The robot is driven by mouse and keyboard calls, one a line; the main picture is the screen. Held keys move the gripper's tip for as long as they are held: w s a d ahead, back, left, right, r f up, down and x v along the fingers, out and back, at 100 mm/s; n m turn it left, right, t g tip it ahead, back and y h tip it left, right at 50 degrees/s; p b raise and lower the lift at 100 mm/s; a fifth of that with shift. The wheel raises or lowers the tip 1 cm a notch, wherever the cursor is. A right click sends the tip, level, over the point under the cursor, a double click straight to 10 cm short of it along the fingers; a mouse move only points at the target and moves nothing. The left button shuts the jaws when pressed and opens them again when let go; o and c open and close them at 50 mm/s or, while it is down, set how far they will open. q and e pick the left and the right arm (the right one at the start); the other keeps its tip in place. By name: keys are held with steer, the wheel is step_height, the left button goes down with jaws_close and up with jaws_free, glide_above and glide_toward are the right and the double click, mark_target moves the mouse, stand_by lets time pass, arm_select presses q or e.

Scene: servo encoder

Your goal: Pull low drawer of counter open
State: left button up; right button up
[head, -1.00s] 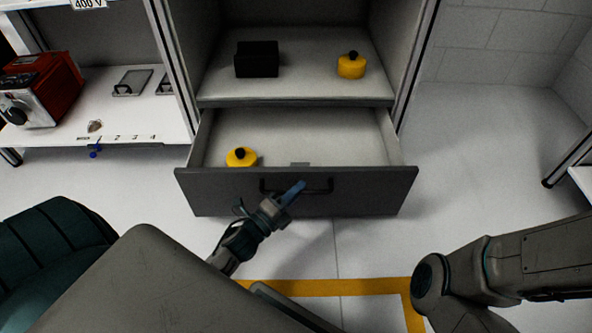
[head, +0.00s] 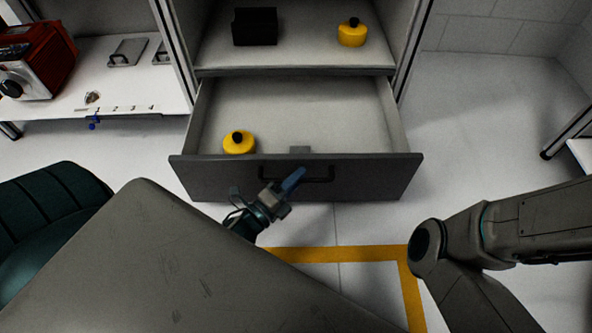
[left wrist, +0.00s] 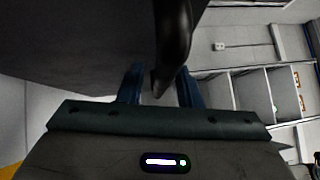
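The low drawer (head: 385,177) of the counter is pulled well out, its grey front standing clear of the cabinet and its inside showing. A dark bar handle (head: 318,180) runs along the front; it also shows between the fingers in the left wrist view (left wrist: 173,40). My left gripper (head: 292,180) is at the left part of this handle.
A yellow round object (head: 238,143) lies in the drawer's left front. On the shelf (head: 300,50) above are a black box (head: 255,27) and another yellow object (head: 352,33). A white bench (head: 130,85) with a red device stands left. Floor right of the drawer is clear.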

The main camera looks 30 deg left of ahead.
arm_select(q)
steer(key=p+v, duration=0.2)
steer(key=v, duration=0.9)
steer(key=shift+p, duration=0.4)
steer(key=shift+w, duration=0.1)
